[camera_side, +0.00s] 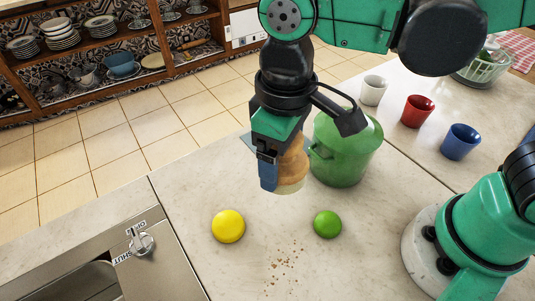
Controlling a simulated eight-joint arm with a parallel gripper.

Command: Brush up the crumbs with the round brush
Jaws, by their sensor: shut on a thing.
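My gripper (267,160) points down over the counter and is shut on the round brush (291,168). The brush has a tan wooden body with pale bristles at its lower end. It is held upright, behind the crumbs; whether the bristles touch the counter I cannot tell. The crumbs (285,265) are small brown bits scattered on the pale counter at the front middle. Part of the brush is hidden by my gripper's fingers.
A green pot (345,150) stands close behind the brush. White (373,90), red (417,111) and blue (460,142) cups stand at the back right. A sink (85,283) is at front left.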

